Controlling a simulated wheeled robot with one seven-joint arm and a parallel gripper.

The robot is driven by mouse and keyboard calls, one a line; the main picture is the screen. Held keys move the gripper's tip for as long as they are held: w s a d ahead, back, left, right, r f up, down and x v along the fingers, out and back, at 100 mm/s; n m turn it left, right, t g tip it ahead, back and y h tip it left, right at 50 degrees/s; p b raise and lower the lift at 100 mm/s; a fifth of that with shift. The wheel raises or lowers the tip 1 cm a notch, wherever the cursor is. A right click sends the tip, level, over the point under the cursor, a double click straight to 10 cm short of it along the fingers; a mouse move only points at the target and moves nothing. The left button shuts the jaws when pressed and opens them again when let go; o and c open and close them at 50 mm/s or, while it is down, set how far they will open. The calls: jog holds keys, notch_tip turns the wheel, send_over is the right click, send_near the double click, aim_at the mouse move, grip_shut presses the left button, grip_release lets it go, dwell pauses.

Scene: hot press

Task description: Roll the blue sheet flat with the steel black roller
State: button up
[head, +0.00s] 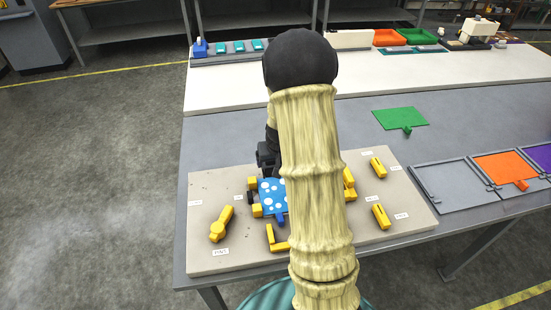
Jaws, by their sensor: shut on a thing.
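The blue sheet (271,188) has white dots and a small tab at its front edge. It lies on the pale board between yellow blocks, partly covered by my arm. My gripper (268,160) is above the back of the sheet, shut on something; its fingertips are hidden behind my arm. A small dark piece (250,196) shows at the sheet's left edge, and may be an end of the steel black roller. The rest of the roller is hidden, so I cannot tell whether it touches the sheet.
The pale board (205,250) holds yellow tools, including one at left (221,224) and others at right (381,216). A green sheet (401,118) lies behind right. Grey trays (455,183) with an orange sheet (507,166) stand right. The table (225,145) is clear at back left.

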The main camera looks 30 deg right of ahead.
jog(key=shift+f+b, duration=0.4)
jog(key=shift+f, duration=0.45)
jog(key=shift+r, duration=0.15)
jog(key=shift+r+p, duration=0.95)
jog(key=shift+r, duration=0.5)
jog(key=shift+f, duration=0.1)
